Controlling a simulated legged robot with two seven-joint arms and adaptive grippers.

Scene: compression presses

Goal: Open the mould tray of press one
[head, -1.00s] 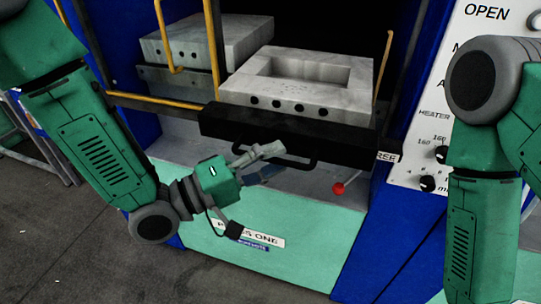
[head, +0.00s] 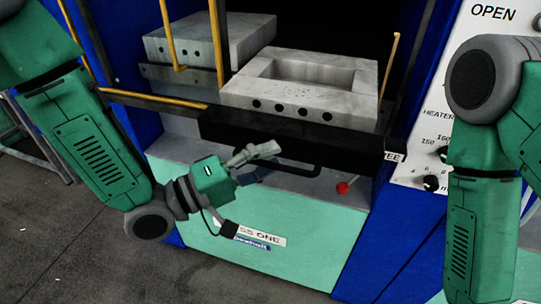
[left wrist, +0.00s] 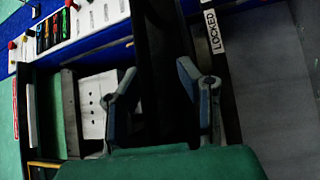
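The mould tray of press one is a black drawer (head: 225,127) bearing a pale grey mould block (head: 240,92) with a rectangular cavity. A black U-shaped handle (head: 312,172) is on its front. My left gripper (head: 266,160) is at the left part of the handle. In the left wrist view, the left gripper (left wrist: 160,95) has its two fingers well apart, with dark surfaces between and beyond them. I cannot tell whether it touches the handle. My right arm shows at the right edge of the head view, but its gripper is out of view.
A red knob (head: 342,188) sits below the tray at the right. A white control panel (head: 425,160) stands to the right. Yellow bars (head: 170,40) rise at the left of the press. A LOCKED label (left wrist: 213,32) shows in the left wrist view.

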